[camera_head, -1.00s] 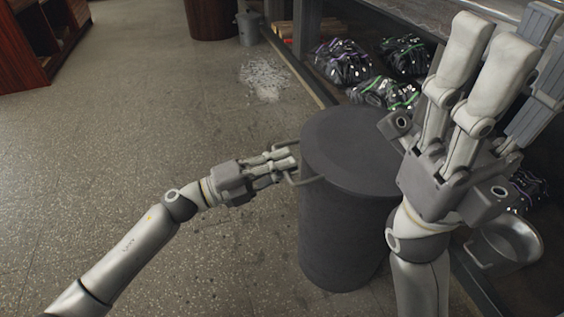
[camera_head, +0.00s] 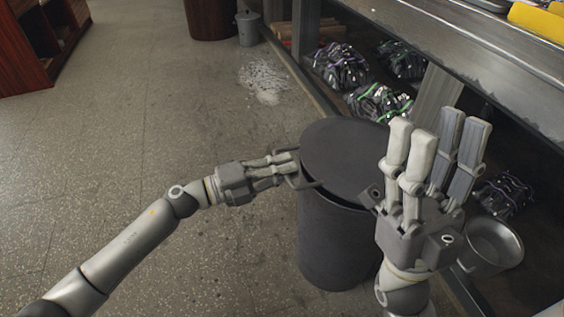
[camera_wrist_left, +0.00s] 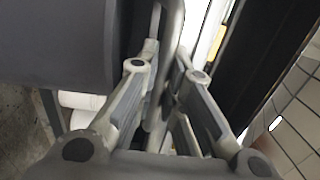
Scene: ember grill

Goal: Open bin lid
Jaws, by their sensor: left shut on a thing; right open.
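The dark grey bin (camera_head: 335,240) stands upright in the middle of the head view. Its round lid (camera_head: 345,150) sits raised and tilted, with a dark gap showing along the front right rim. My left gripper (camera_head: 290,166) is at the bin's left side, shut on the lid's bent metal handle (camera_head: 308,185). In the left wrist view the handle (camera_wrist_left: 165,60) runs between the left gripper's fingers (camera_wrist_left: 168,75). My right gripper (camera_head: 436,140) is open and empty, fingers up, in front of the bin's right side and hiding part of it.
A metal counter (camera_head: 470,50) runs along the right, with bagged dark goods (camera_head: 378,102) on the shelf under it. A metal pot (camera_head: 492,245) is at lower right. White debris (camera_head: 264,82) lies on the floor behind. The floor on the left is clear.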

